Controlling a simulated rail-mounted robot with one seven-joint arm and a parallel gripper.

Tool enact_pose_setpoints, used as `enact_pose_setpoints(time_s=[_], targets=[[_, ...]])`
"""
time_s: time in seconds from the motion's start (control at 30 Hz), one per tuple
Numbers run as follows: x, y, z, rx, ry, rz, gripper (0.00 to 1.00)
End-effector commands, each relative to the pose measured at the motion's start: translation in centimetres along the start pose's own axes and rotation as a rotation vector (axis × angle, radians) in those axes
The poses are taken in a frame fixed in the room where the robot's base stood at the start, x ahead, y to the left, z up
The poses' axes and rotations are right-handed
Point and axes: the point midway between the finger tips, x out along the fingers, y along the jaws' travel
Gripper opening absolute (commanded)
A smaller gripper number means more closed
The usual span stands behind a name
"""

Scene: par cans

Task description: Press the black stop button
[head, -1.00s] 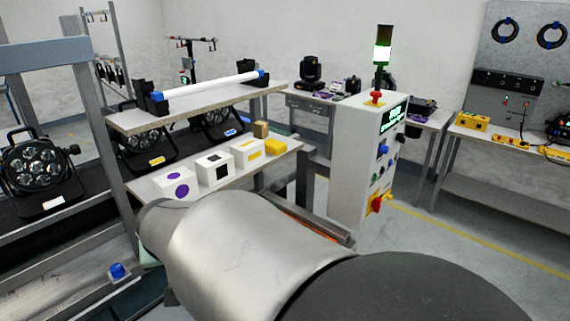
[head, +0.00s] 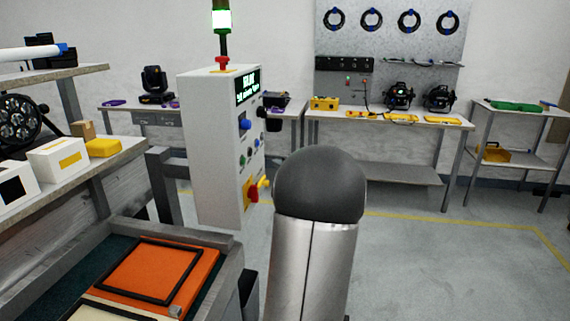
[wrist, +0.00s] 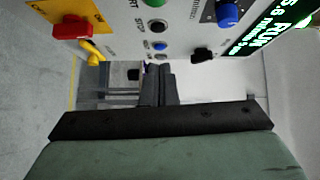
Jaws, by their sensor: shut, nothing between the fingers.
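The white control cabinet (head: 208,150) stands left of centre in the head view, its button face turned to the right. In the wrist view its panel (wrist: 125,15) fills the top, seen turned on its side. The black stop button (wrist: 158,27) sits beside the STOP label, between a green button (wrist: 155,3) and a small blue button (wrist: 160,46). My gripper (wrist: 159,68) is shut and empty. Its fingertips appear below the stop button in the picture; I see no contact with it. In the head view my gripper is not visible, with my arm in front.
A red rotary switch on a yellow plate (wrist: 72,27), a blue knob (wrist: 228,14) and a black knob (wrist: 203,55) surround the buttons. A lit green stack light (head: 221,19) tops the cabinet. An orange panel (head: 160,275) lies front left. Floor at right is open.

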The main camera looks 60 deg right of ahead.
Motion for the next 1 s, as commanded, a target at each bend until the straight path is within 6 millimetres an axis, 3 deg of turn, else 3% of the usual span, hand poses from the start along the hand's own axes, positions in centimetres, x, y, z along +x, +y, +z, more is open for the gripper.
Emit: enact_pose_setpoints(time_s=[0.13, 0.57, 0.77, 1.0], targets=[[-0.7, 0.9, -1.2, 0.054, -0.020, -0.024, 0.00], [-0.3, 0.8, -1.3, 0.060, -0.024, -0.026, 0.00], [2.5, 0.8, -1.1, 0.060, -0.026, -0.027, 0.00], [7.7, 0.7, -1.0, 0.061, -0.025, -0.028, 0.00]])
